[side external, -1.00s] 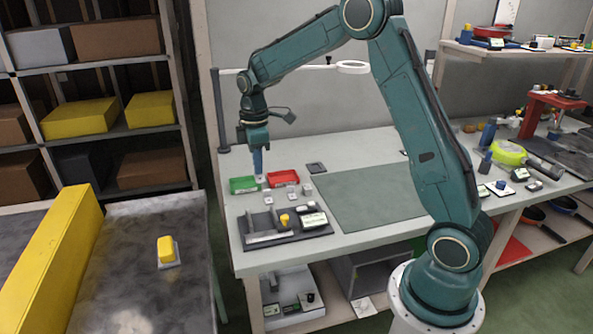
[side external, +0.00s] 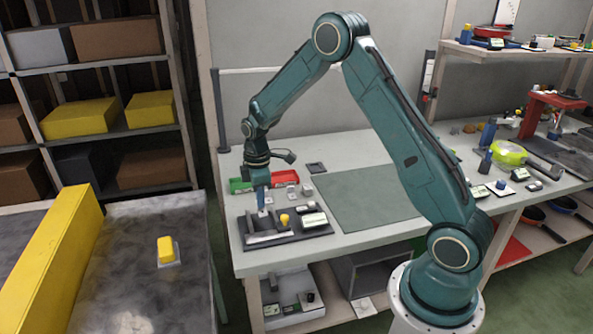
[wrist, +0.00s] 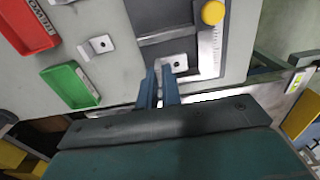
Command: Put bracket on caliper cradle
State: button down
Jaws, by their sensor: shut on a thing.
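The bracket (wrist: 178,61), a small light grey plate with a dark hole, is between my fingertips. My gripper (wrist: 161,76) is shut on it and points down, and the gripper also shows in the side view (side external: 262,207). The caliper cradle (side external: 310,233) is a dark grey tray with raised walls, a yellow knob and a white display. In the wrist view the cradle (wrist: 165,20) lies under and just beyond the bracket, with a ruled scale along one side. The bracket is over or at the cradle's left part; I cannot tell whether it touches.
A green bin (wrist: 72,86) and a red bin (wrist: 28,27) stand behind the cradle. Another plate with a hole (wrist: 97,46) lies on the bench beside them. A green mat (side external: 365,195) to the right is clear. A yellow-topped object (side external: 166,251) sits on the conveyor.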

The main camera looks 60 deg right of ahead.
jog(key=shift+f, duration=1.6)
jog(key=shift+f, duration=0.2)
jog(key=c, duration=1.6)
grip_release()
jog(key=shift+r, duration=0.15)
notch_tip(320, 180, up, 11)
jog(key=shift+r, duration=0.55)
